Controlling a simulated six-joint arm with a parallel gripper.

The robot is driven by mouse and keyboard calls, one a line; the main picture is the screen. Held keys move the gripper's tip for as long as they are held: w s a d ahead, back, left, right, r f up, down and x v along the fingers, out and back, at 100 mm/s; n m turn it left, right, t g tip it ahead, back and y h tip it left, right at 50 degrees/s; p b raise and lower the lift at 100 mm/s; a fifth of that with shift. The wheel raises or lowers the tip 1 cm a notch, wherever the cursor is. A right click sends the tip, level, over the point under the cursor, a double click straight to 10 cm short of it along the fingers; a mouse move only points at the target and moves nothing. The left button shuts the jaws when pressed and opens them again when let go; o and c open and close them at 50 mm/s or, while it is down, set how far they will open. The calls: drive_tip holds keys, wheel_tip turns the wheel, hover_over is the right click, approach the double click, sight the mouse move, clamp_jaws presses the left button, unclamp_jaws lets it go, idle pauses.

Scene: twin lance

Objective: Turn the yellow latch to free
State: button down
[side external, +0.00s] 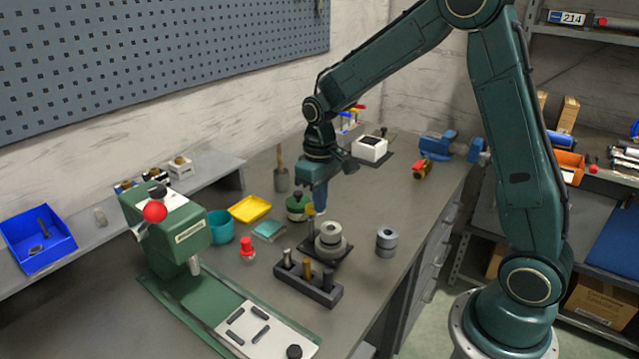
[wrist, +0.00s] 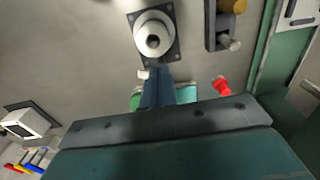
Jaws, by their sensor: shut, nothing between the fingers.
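The yellow latch (side external: 311,209) is a small upright tab at the back left edge of the round grey fixture (side external: 330,238), which stands on a dark square plate. My gripper (side external: 320,209) points down with its fingertips right next to the latch, on its right. I cannot tell whether they touch it. In the wrist view my gripper (wrist: 157,70) is shut and empty, and the fixture (wrist: 154,36) lies just beyond the fingertips. A small pale piece (wrist: 143,74) beside the fingertips may be the latch, but its turned position is not clear.
A dark block with several pegs (side external: 307,281) stands in front of the fixture. A green pot (side external: 298,207) is close behind, a red-topped piece (side external: 247,250) to the left, and a grey cylinder (side external: 386,242) to the right. A green press (side external: 170,225) stands farther left.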

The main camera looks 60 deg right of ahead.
drive_tip(key=shift+f, duration=0.6)
drive_tip(key=shift+w, duration=0.2)
idle(0.5)
drive_tip(key=shift+d, duration=0.3)
drive_tip(key=shift+s, duration=0.4)
idle(0.4)
drive_tip(key=shift+r, duration=0.2)
wheel_tip(320, 180, up, 6)
drive_tip(key=shift+f, duration=0.15)
idle(0.5)
